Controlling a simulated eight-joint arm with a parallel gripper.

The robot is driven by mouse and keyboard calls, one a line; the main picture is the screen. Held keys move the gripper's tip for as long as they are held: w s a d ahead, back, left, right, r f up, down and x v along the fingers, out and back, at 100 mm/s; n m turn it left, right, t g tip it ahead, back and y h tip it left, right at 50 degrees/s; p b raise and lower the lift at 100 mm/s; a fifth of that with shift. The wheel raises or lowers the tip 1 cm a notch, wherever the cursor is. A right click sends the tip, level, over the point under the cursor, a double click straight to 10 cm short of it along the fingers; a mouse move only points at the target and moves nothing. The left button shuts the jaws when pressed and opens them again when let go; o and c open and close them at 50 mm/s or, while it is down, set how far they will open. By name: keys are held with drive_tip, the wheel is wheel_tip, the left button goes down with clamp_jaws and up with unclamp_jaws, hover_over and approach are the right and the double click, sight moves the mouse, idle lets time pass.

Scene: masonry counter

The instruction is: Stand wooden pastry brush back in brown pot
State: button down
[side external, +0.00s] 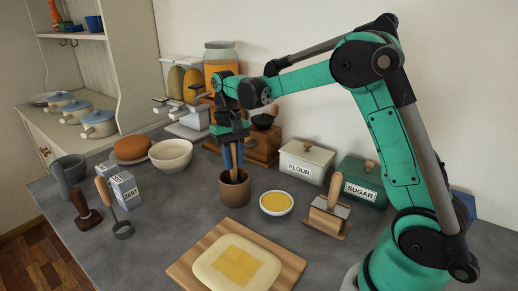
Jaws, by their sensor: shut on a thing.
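The brown pot (234,193) stands upright on the grey counter, left of a small bowl of yellow contents. My gripper (232,166) points down directly above the pot's mouth and is shut on the wooden pastry brush (233,157). Only a narrow brown part of the brush shows between the blue fingers; the rest is hidden by the gripper and the pot. The brush looks about upright. I cannot tell how far its lower end is inside the pot or whether it touches the bottom.
The yellow bowl (276,203) is close on the right, and a wooden board (186,264) with dough lies in front. The flour tin (305,163), sugar tin (360,186) and a grinder (262,147) stand behind. A white bowl (171,155) is left; counter there is partly clear.

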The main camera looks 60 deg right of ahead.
sight(233, 143)
idle(0.4)
drive_tip(key=shift+c, duration=1)
unclamp_jaws()
drive_tip(key=shift+r, duration=3.45)
drive_tip(key=s+a+f+n+t, duration=0.2)
drive_tip(key=s+a+n+t, duration=0.2)
drive_tip(key=s+a+t, duration=0.4)
drive_tip(key=s, duration=0.3)
drive_tip(key=shift+f+n+t+h, duration=0.3)
drive_tip(key=shift+f+h, duration=0.1)
